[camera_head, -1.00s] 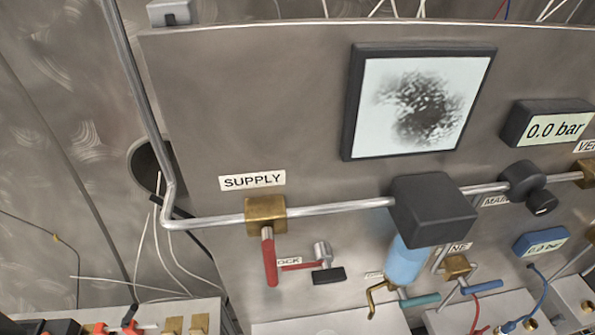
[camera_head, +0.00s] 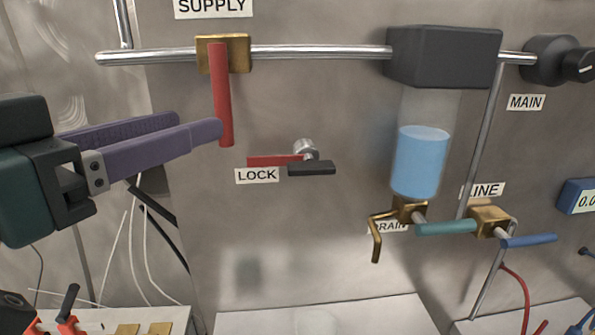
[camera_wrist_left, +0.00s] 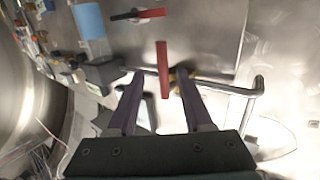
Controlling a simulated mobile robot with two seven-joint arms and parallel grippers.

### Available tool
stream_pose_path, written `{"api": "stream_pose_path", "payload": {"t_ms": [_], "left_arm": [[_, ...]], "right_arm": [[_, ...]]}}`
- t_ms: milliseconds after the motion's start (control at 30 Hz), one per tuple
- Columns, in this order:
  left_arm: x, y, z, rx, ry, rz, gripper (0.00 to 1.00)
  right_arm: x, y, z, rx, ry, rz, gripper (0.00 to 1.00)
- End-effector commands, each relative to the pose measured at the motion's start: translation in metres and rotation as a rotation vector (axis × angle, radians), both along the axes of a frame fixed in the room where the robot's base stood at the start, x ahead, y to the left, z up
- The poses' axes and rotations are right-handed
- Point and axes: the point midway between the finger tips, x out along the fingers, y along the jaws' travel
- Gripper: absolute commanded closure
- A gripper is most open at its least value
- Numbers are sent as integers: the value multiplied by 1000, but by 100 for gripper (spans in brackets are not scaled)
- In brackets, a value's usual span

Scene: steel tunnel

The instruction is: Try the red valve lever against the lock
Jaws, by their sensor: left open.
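The red valve lever (camera_head: 222,95) hangs straight down from the brass SUPPLY valve (camera_head: 237,53) on the pipe. The lock (camera_head: 275,160), a red bar with a silver pivot and a black tab, sits to the lower right of the lever; the bar lies about level. My left gripper (camera_head: 201,123), with purple fingers, is open beside the lever's lower part, one fingertip overlapping its left edge in the head view. In the left wrist view the lever (camera_wrist_left: 162,70) appears between the two open fingertips (camera_wrist_left: 160,74). Contact cannot be told. My right gripper is not in view.
A steel pipe (camera_head: 320,52) runs across the panel to a black box (camera_head: 443,57) above a blue-filled cylinder (camera_head: 420,160). Brass drain and line valves with handles are at the lower right. White cables hang at the lower left. The panel below the lock is bare.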

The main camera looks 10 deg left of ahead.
Motion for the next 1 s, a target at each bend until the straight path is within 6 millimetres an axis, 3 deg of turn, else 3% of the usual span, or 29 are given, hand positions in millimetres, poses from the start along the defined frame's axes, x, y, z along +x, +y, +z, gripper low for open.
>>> {"api": "stream_pose_path", "payload": {"t_ms": [67,267,700,1000], "left_arm": [[3,3,-5,-12,-37,9,49],[18,0,4,-20,-57,15,49],[87,-22,2,-18,-53,14,49],[98,-26,0,-17,-51,14,49]], "right_arm": [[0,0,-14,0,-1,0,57],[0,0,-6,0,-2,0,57],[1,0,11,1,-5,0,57],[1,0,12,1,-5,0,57]]}}
